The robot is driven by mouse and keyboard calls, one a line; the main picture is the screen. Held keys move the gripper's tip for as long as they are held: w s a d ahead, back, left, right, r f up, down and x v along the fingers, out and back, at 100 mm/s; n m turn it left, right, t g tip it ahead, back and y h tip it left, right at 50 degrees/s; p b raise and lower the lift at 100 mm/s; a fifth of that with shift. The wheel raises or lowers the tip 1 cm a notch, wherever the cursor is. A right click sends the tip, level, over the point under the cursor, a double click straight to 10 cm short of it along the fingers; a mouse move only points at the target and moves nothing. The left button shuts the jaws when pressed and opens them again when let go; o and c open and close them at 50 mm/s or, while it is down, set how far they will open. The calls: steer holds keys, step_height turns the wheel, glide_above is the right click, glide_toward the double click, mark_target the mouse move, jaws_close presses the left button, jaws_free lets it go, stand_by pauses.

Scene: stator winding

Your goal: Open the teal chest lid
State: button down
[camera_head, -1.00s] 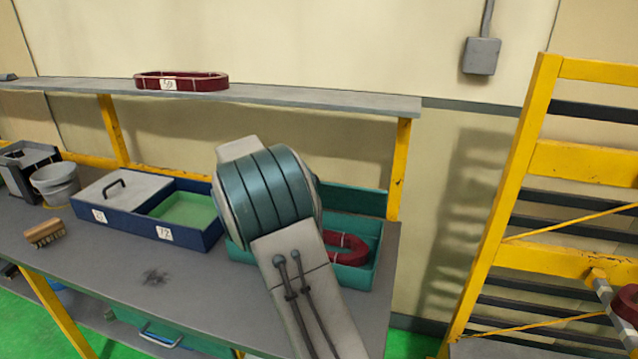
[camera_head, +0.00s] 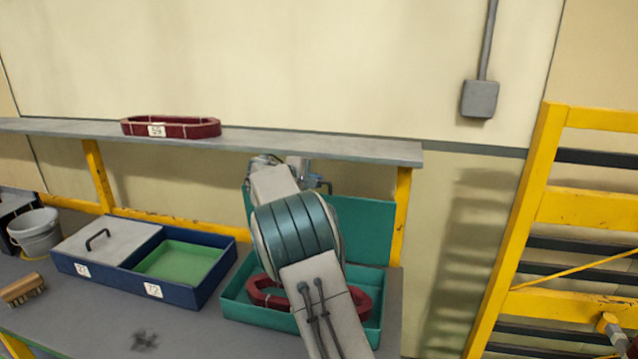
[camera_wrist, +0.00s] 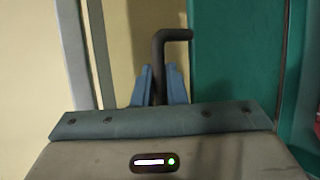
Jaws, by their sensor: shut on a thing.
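The teal chest (camera_head: 236,305) stands on the bench with its lid (camera_head: 365,230) raised at the back, roughly upright. The lid also shows as a teal panel in the wrist view (camera_wrist: 235,60). My gripper (camera_wrist: 160,88) has its blue fingers shut on the dark, bent lid handle (camera_wrist: 174,36). In the head view, my gripper (camera_head: 308,172) is at the lid's top edge, left of its middle. My arm covers part of the lid and chest.
A dark red coil (camera_head: 366,302) lies inside the chest. A blue box (camera_head: 190,290) with a green compartment stands to the left. A grey shelf (camera_head: 370,150) runs close above the lid, carrying another red coil (camera_head: 170,128). A yellow rack (camera_head: 520,220) stands at the right.

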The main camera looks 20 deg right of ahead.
steer(key=shift+w+a, duration=0.15)
steer(key=c, duration=1.5)
jaws_free()
steer(key=shift+a, duration=0.1)
steer(key=shift+d, duration=0.2)
steer(key=b+v, duration=0.4)
steer(key=v, duration=1)
